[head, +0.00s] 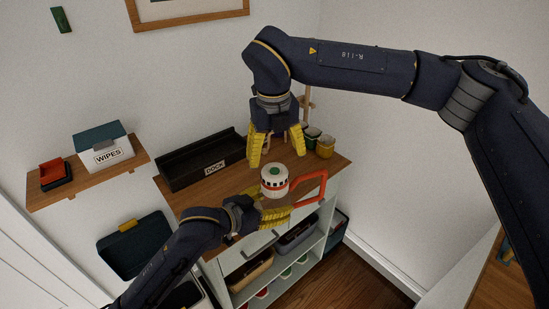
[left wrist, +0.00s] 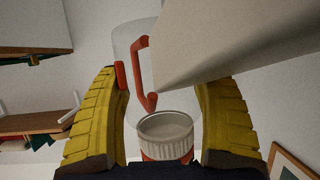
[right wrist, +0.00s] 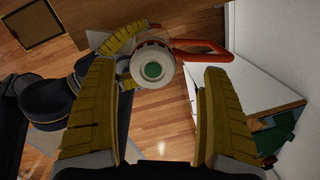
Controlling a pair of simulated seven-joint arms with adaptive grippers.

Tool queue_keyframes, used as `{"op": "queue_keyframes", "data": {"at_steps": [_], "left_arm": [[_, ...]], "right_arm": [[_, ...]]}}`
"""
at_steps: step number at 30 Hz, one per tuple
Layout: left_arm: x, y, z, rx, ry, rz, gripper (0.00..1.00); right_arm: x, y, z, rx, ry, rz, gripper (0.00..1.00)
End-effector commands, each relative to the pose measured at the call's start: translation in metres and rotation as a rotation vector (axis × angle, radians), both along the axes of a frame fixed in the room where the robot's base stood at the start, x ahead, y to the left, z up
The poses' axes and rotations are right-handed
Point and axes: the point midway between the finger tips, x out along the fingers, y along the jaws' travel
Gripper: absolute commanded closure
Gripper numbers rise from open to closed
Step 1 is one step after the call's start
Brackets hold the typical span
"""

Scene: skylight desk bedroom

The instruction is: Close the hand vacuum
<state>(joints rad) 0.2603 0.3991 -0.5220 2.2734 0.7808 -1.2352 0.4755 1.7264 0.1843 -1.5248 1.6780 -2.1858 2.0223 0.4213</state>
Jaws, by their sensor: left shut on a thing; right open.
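The hand vacuum (head: 274,180) has a pale round top with a green button, a dark-marked band and a red loop handle (head: 312,187). My left gripper (head: 284,205) is shut around its body from the near left side, near the cabinet top's front edge. In the left wrist view, its clear bin (left wrist: 135,45) and a white ribbed cup (left wrist: 165,135) show between the fingers. My right gripper (head: 277,158) is open and empty above the vacuum, pointing down. In the right wrist view, the green button (right wrist: 152,70) lies between and beyond the fingers. I cannot tell whether the vacuum touches the cabinet top.
A black tray labelled DOCK (head: 205,160) stands on the wooden cabinet top, left of the vacuum. Several small jars (head: 325,148) stand behind at the right. A wall shelf (head: 88,178) at left holds a wipes box (head: 104,152). Open shelves with bins lie below.

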Motion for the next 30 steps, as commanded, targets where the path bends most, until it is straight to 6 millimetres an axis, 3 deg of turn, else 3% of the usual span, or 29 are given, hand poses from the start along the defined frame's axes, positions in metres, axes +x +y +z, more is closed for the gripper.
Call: {"op": "queue_keyframes", "data": {"at_steps": [18, 30], "left_arm": [[0.0002, -0.0002, 0.0016, -0.003, -0.003, 0.000, 1.00], [0.0002, -0.0001, 0.0016, -0.003, -0.003, 0.000, 1.00]], "right_arm": [[-0.0095, 0.0021, -0.0096, -0.040, 0.099, 0.906, 0.18], [-0.0097, 0.0030, -0.0096, -0.050, 0.099, 1.165, 0.18]]}}
